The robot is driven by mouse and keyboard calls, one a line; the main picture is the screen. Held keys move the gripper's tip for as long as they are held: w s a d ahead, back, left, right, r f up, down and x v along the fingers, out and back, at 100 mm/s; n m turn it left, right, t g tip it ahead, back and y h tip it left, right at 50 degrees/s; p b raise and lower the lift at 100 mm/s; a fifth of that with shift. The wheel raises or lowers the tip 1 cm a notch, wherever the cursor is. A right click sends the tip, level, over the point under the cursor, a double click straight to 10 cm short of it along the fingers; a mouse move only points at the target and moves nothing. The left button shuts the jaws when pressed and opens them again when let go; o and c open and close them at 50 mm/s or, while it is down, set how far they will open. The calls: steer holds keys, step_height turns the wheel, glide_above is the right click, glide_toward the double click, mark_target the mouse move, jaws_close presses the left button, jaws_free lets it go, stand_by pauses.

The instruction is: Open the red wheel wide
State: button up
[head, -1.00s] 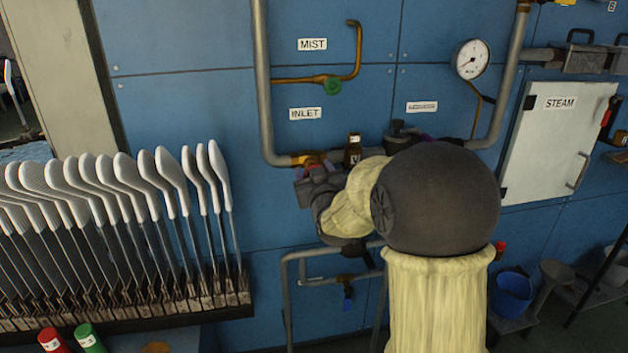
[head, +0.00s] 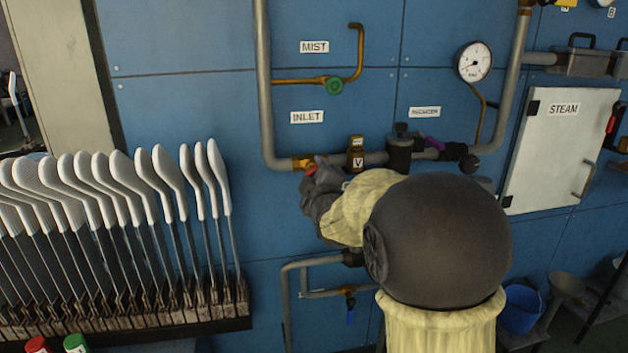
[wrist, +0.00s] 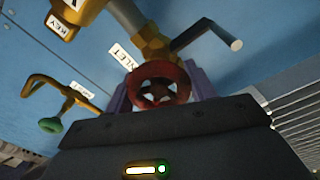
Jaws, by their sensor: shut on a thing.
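The red wheel (wrist: 158,92) is a small spoked handwheel on a brass valve (wrist: 150,45) in the wrist view. My gripper (wrist: 157,78) is shut on it, with one purple finger at each side of its rim. In the head view only a bit of the red wheel (head: 311,169) shows, beside the brass fitting at the pipe's lower bend. My gripper (head: 316,172) and forearm cover the rest. The INLET label (head: 307,117) is on the wall above the wheel.
A green wheel (head: 335,86) sits on the MIST line above. A block marked V (head: 356,160) and a dark pipe fitting (head: 399,155) are just right of the gripper. A rack of white sock boards (head: 165,185) stands at the left. A gauge (head: 473,61) is upper right.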

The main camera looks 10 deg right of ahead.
steer(key=shift+f+n, duration=0.3)
steer(key=shift+n, duration=0.9)
steer(key=shift+d+b, duration=0.1)
steer(key=shift+b, duration=0.2)
steer(key=o, duration=1)
steer(key=shift+r, duration=0.1)
steer(key=shift+s, duration=0.1)
steer(key=s+p, duration=0.1)
steer(key=s, duration=1.6)
steer(key=shift+s+p, duration=0.15)
steer(key=shift+p, duration=0.2)
